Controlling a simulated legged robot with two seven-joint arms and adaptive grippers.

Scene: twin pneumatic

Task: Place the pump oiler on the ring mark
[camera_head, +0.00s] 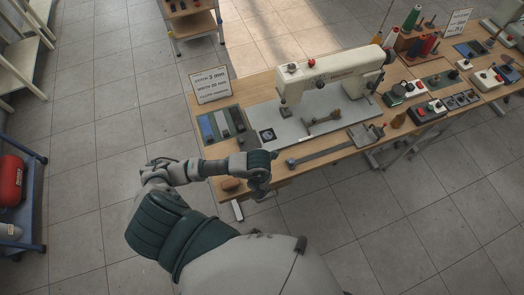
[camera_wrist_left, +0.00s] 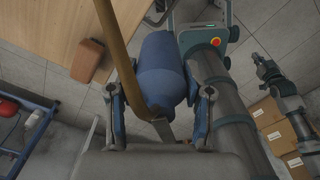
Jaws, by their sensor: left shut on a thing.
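My left gripper (camera_wrist_left: 158,112) is shut on the pump oiler (camera_wrist_left: 163,72). The oiler has a rounded blue body and a long brass-brown spout or lever crossing in front of it in the left wrist view. In the head view my left gripper (camera_head: 258,184) is at the table's near left edge; the oiler cannot be made out there. A dark square with a pale ring, which looks like the ring mark (camera_head: 267,135), lies on the grey plate, beyond the gripper. What seems to be my right arm (camera_wrist_left: 285,92) shows at the right of the wrist view; its jaws are unclear.
A cream sewing machine (camera_head: 335,75) stands on the grey plate (camera_head: 300,128). A sign (camera_head: 211,86) and a tray of blocks (camera_head: 222,125) stand left. A brown block (camera_head: 229,184) lies at the near corner. Tools and switch boxes fill the right.

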